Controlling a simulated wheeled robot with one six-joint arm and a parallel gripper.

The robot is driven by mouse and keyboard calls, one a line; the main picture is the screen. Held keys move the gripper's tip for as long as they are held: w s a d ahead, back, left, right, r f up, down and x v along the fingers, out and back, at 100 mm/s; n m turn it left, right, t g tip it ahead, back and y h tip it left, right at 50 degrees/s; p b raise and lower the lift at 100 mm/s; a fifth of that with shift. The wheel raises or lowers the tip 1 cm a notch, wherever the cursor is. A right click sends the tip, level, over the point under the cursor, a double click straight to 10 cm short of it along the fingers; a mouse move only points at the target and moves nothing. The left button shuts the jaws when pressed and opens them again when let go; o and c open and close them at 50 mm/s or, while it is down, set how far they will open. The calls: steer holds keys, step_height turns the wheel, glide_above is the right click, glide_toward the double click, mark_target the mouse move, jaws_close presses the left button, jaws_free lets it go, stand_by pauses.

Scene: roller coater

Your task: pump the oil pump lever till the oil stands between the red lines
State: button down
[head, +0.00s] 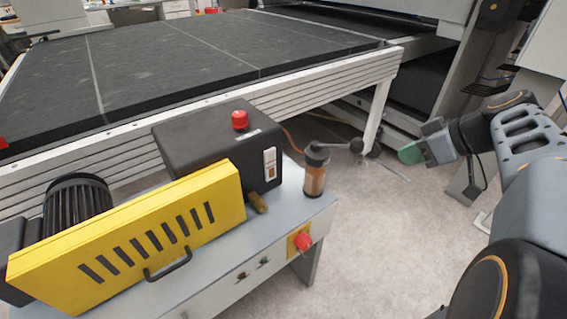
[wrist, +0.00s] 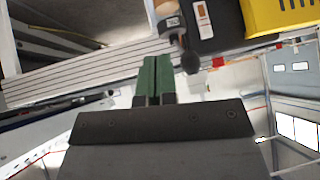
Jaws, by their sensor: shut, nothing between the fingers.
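The oil pump (head: 315,172) is a dark-capped cylinder with an amber body on the near table's right corner. Its lever (head: 338,147) reaches right from the cap and ends in a black knob (head: 356,145). The knob also shows in the wrist view (wrist: 189,63). A white-framed sight glass (head: 269,163) with a brownish window is on the black housing; its oil level and red lines are too small to read. My gripper (head: 409,153) has green fingers, shut and empty, right of the knob and apart from it. The fingers show in the wrist view (wrist: 157,78).
The black housing (head: 200,135) carries a red button (head: 240,120). A yellow slotted guard (head: 130,240) and a red switch (head: 303,241) are nearby. The large conveyor (head: 190,55) stands behind, its leg (head: 377,115) behind the knob. Floor right of the table is clear.

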steer(key=s+a+f+m+g+h, duration=0.1)
steer(key=s+a+f+m+h, duration=0.2)
steer(key=f, duration=0.4)
steer(key=s+a+f+m+g+h, duration=0.1)
steer(key=s+a+f+m+h, duration=0.2)
steer(key=s+a+f+m, duration=0.2)
step_height(320, 180, down, 4)
steer(key=shift+s+a+r+h, duration=0.25)
steer(key=shift+s+h, duration=0.15)
steer(key=shift+s, duration=0.2)
steer(key=shift+d, duration=0.1)
